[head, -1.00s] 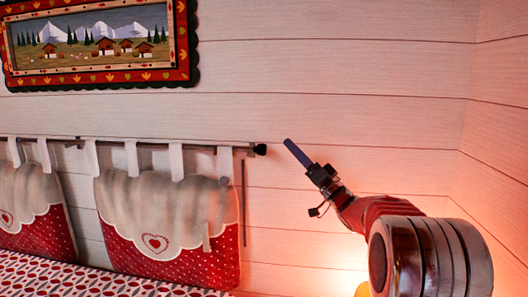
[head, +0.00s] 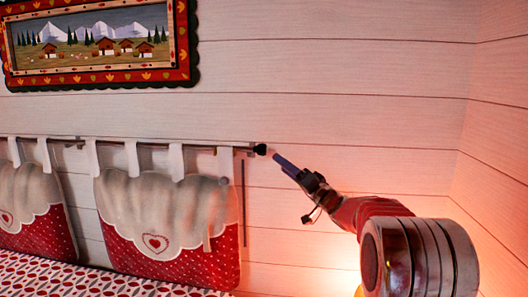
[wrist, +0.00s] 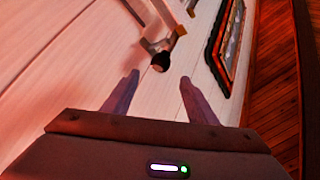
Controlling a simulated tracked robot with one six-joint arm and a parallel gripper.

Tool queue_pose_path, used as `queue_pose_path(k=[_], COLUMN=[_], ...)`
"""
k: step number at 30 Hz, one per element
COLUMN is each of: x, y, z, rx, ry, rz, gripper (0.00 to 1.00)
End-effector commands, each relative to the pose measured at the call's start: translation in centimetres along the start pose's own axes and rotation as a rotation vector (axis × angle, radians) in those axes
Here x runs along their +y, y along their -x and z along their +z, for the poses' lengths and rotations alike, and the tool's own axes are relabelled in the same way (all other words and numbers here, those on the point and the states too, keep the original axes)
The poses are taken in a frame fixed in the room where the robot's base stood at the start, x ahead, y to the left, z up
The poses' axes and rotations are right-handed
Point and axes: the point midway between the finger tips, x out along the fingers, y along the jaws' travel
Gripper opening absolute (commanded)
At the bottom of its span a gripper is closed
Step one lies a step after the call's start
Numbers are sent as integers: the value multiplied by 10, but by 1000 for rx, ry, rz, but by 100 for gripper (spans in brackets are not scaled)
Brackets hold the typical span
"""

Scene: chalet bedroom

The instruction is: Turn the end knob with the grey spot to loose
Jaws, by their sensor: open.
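The end knob (head: 260,150) is a small dark knob at the right end of the wall rod (head: 205,146). In the wrist view the knob (wrist: 160,62) shows ahead of my gripper, just beyond and between the fingertips. I cannot make out a grey spot on it. My gripper (head: 278,158) is close to the right of the knob in the head view, pointing up and left at it. In the wrist view my gripper (wrist: 158,77) has its two fingers apart with nothing between them. I cannot tell any contact with the knob.
Cushions (head: 168,225) in red and cream hang by tabs from the rod, left of the knob. A framed chalet picture (head: 100,42) hangs above. A patterned bed cover (head: 90,280) lies below. The wall right of the knob is bare.

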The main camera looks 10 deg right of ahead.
Motion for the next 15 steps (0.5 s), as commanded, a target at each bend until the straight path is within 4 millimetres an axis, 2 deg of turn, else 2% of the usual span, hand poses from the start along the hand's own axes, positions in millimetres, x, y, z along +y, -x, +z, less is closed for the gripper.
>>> queue_pose_path(k=[6,15], x=[-1,0], y=[-32,-68], z=[1,0], rx=[0,0], ry=[1,2], rz=[-3,-1], gripper=[52,52])
